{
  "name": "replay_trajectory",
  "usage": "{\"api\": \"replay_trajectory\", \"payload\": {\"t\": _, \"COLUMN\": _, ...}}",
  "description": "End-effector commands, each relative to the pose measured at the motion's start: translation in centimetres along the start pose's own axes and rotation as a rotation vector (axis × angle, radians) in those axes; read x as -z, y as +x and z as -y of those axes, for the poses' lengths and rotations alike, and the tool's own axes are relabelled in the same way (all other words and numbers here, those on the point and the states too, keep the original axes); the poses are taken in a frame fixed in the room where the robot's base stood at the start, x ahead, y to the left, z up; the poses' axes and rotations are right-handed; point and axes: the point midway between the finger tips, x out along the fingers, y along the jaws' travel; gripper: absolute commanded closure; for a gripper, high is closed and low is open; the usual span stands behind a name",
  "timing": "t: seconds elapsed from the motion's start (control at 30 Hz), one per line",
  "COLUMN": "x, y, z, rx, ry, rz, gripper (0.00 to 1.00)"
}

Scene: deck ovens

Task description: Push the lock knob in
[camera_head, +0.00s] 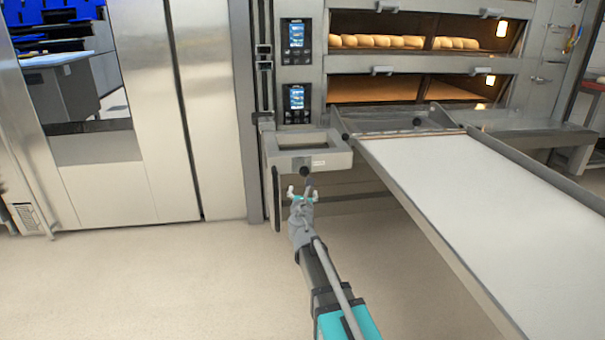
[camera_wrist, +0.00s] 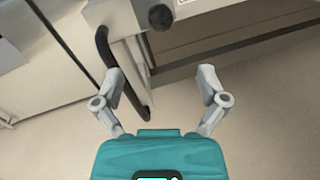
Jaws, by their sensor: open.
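The lock knob (camera_head: 304,171) is a small dark round knob on the front of the grey loader frame. In the wrist view the black knob (camera_wrist: 160,17) shows at the top, above and beyond the space between my fingers. My gripper (camera_head: 302,190) is just below the knob in the head view. In the wrist view my gripper (camera_wrist: 162,80) has its two grey fingers spread wide with nothing between them. The fingers appear apart from the knob. How far the knob stands out from its frame cannot be told.
A black curved handle (camera_wrist: 107,47) is left of the knob. A white loading belt (camera_head: 470,200) extends to the right. Deck ovens (camera_head: 400,62) with bread stand behind, with control panels (camera_head: 296,97) to their left. The floor (camera_head: 150,290) at left front is clear.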

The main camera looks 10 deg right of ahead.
Motion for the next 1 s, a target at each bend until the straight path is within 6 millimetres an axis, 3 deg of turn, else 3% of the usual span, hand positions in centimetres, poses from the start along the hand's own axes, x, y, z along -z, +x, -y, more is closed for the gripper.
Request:
{"api": "replay_trajectory", "payload": {"t": 0.37, "x": 0.0, "y": 2.8, "z": 0.0, "rx": 0.001, "ry": 0.002, "rz": 0.000, "gripper": 0.08}}
{"api": "replay_trajectory", "payload": {"t": 1.0, "x": 0.0, "y": 12.1, "z": 0.1, "rx": 0.002, "ry": 0.002, "rz": 0.001, "gripper": 0.08}}
